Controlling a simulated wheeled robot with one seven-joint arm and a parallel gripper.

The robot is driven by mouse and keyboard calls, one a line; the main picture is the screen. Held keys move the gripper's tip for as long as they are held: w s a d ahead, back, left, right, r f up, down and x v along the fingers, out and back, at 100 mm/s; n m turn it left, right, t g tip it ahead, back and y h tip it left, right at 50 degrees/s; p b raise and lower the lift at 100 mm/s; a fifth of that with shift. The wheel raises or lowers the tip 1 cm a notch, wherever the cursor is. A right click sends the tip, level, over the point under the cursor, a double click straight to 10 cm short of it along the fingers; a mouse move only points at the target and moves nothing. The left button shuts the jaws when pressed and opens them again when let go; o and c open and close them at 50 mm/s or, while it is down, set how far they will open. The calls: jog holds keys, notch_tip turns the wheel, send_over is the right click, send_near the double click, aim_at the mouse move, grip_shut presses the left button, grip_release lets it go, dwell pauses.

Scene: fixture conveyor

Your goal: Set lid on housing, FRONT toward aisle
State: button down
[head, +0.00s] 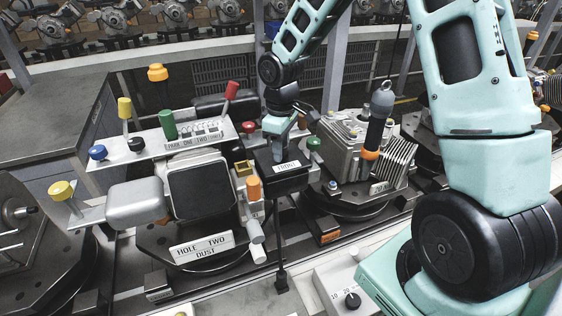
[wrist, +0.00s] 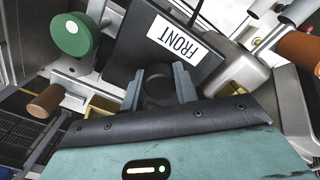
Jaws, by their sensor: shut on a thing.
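The lid (head: 265,178) is a dark plate with a white label, held level or nearly so at mid picture in the head view. In the wrist view the lid (wrist: 140,38) carries the word FRONT, upside down there. My gripper (wrist: 160,88) is shut on the lid's dark knob; in the head view it (head: 288,142) comes down from above. The label faces the head camera. A grey housing-like body with a dark square top (head: 200,188) stands left of the lid. A finned metal housing (head: 365,150) stands to its right. I cannot tell which one the task means.
Coloured knobs crowd the left fixture: green (head: 168,124), red (head: 231,90), orange (head: 253,187). A grey-handled tool (head: 378,118) rises over the finned housing. A control box with a dial (head: 350,299) is in front. A dark bench (head: 50,115) lies back left.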

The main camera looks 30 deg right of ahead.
jog(key=shift+f, duration=0.1)
jog(key=shift+f+b, duration=0.3)
jog(key=shift+f, duration=0.1)
jog(key=shift+f, duration=0.35)
dwell(0.7)
jog(key=c, duration=1)
grip_release()
notch_tip(320, 180, up, 17)
jog(key=b, duration=0.4)
jog(key=shift+r, duration=0.2)
